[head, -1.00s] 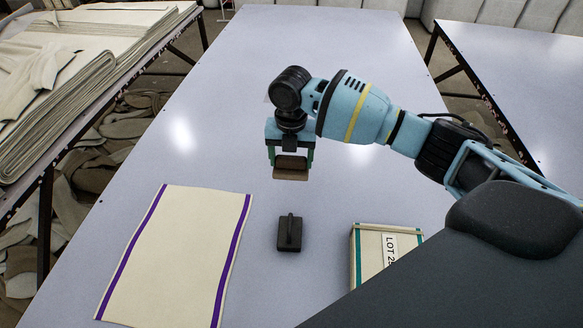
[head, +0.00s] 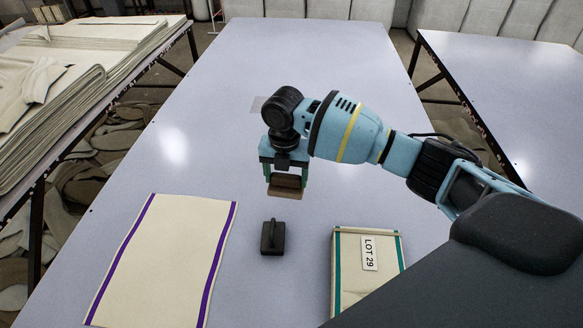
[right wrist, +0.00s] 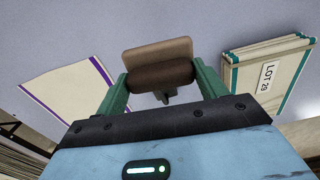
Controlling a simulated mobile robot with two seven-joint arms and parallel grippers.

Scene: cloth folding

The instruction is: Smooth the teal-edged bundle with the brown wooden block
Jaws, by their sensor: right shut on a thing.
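The teal-edged bundle (head: 352,272) is a cream folded stack with teal stripes and a LOT 29 label, at the right front of the table in the head view. It also shows at the upper right of the right wrist view (right wrist: 290,82). My right gripper (head: 285,184) is shut on the brown wooden block (head: 285,193) and holds it above the table, behind and to the left of the bundle. The right wrist view shows the block (right wrist: 158,56) between the green fingers, apart from the bundle. My left gripper is out of view.
A dark block with a handle (head: 272,237) stands on the grey table (head: 230,120) between the bundle and a flat purple-edged cloth (head: 160,255). A side table at left carries stacked cloth (head: 60,90).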

